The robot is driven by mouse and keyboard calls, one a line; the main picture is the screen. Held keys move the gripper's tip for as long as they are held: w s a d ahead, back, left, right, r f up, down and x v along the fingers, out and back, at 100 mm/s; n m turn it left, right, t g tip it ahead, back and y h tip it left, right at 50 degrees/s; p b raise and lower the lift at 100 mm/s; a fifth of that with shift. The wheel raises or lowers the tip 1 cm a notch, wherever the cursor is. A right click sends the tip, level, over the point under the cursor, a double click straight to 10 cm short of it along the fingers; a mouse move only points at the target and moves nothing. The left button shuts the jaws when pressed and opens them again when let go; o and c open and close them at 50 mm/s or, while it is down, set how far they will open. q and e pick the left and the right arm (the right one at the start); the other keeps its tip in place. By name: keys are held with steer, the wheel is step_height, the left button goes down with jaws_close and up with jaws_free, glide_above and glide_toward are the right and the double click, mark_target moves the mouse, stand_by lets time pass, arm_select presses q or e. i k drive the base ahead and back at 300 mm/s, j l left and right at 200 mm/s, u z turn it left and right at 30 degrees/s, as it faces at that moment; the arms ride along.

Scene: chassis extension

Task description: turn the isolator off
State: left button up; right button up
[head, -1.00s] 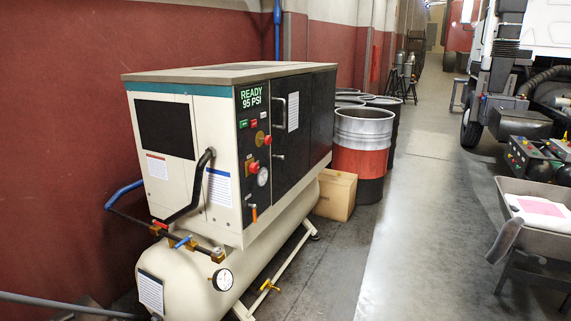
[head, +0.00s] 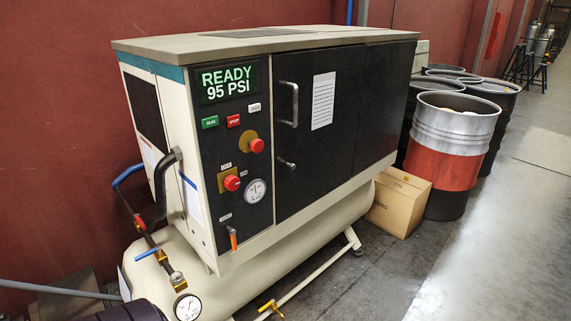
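The compressor (head: 330,120) has a black control panel with a green "READY 95 PSI" display (head: 228,81). A red rotary knob on a yellow plate (head: 231,183), which looks like the isolator, sits low on the panel with a small label above it. The label's text and the knob's exact setting are too small to tell. A second red knob on a round yellow base (head: 256,145) sits above and to its right. Neither gripper can be made out; a dark rounded shape at the bottom left edge may be part of my arm.
Green RUN (head: 210,122) and red STOP (head: 233,120) buttons, a pressure gauge (head: 255,190) and an orange lever (head: 233,238) surround the knobs. A cardboard box (head: 399,202) and drums (head: 450,150) stand right of the compressor. The floor at the lower right is clear.

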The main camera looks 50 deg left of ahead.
mark_target(231, 183)
steer(key=i+u, duration=0.4)
steer(key=i+l+u, duration=0.2)
steer(key=u, duration=0.15)
steer(key=i+l+u, duration=0.25)
steer(key=u, duration=0.15)
steer(key=i+l+u, duration=0.4)
